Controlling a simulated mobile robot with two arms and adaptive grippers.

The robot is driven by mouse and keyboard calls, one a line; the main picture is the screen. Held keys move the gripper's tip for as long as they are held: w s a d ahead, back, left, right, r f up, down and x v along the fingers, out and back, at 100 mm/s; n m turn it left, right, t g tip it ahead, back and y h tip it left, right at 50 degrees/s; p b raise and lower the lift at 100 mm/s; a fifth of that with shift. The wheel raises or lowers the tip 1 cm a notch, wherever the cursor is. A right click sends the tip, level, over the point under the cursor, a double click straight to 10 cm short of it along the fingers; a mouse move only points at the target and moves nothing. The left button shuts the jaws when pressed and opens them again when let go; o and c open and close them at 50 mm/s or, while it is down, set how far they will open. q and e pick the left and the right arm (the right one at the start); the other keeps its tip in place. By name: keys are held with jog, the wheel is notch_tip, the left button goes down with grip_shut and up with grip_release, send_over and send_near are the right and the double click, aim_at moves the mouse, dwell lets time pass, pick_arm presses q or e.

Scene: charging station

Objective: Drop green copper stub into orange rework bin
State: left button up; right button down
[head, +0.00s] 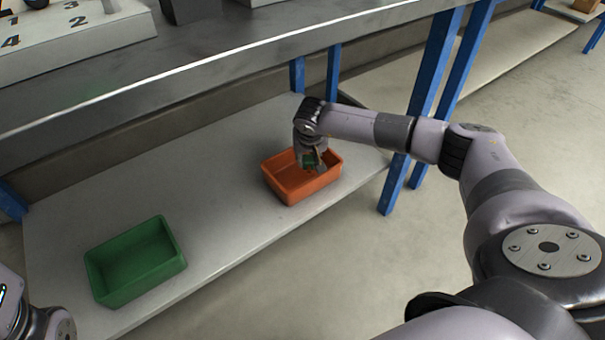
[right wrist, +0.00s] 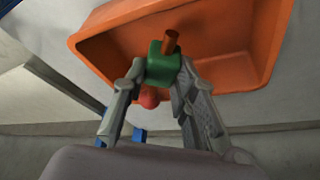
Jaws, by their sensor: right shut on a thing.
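The green copper stub (right wrist: 163,68) is a green block with a copper-coloured peg, and a red part shows below it in the right wrist view. My right gripper (head: 310,161) is shut on the stub, which also shows as a small green patch in the head view (head: 309,161). The gripper points down at the orange rework bin (head: 297,196), over its opening. The bin's rim also shows in the right wrist view (right wrist: 262,50). I cannot tell how far the stub is above the bin floor. Part of my left arm shows at the lower left, its gripper out of view.
The orange bin stands on a grey lower shelf (head: 220,220). A green bin (head: 137,262) stands on the same shelf to the left, empty. The metal bench top (head: 230,50) overhangs the shelf. Blue legs (head: 423,105) stand right of the orange bin.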

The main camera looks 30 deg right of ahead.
jog(key=c, duration=1.2)
grip_release()
jog(key=shift+v, duration=6)
jog(key=shift+s, duration=0.1)
